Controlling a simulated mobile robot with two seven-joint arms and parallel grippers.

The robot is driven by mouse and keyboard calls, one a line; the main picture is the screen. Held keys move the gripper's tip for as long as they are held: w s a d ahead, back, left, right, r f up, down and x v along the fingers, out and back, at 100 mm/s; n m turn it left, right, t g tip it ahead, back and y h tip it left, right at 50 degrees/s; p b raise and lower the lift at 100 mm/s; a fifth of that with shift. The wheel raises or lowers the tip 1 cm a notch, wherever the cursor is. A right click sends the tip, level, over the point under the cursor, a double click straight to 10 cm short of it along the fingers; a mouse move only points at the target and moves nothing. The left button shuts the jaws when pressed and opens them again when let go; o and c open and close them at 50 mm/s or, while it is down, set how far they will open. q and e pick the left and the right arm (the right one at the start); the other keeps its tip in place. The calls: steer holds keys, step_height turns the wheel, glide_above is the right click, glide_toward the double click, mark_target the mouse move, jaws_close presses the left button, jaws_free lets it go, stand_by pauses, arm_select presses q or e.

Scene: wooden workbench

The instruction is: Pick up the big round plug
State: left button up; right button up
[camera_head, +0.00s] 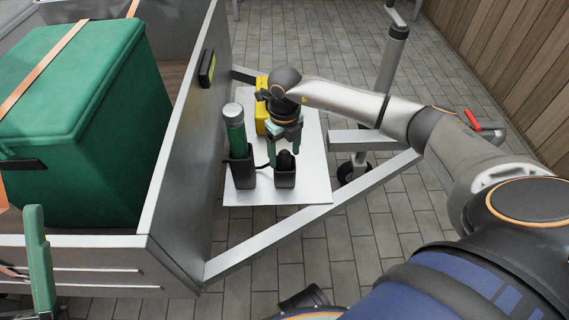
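A black rounded piece, apparently the big round plug (286,160), sits in a small dark holder (285,180) on a white plate (305,190). My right gripper (285,150) is over this holder, pointing down. Its two green fingers are apart, with the top of the black piece between or just behind them; I cannot tell if they touch it. A black cable seems to run left from it. My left gripper (40,262) shows only partly at the lower left edge, as a green finger; its opening cannot be made out.
A green-and-grey cylinder (236,130) stands in a second dark holder just left. A yellow object (262,106) is behind. The metal trailer wall (185,150) rises close on the left, with a green box (85,120) inside. A metal drawbar (290,232) borders the plate.

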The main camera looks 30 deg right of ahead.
jaws_close()
stand_by(0.4)
stand_by(0.4)
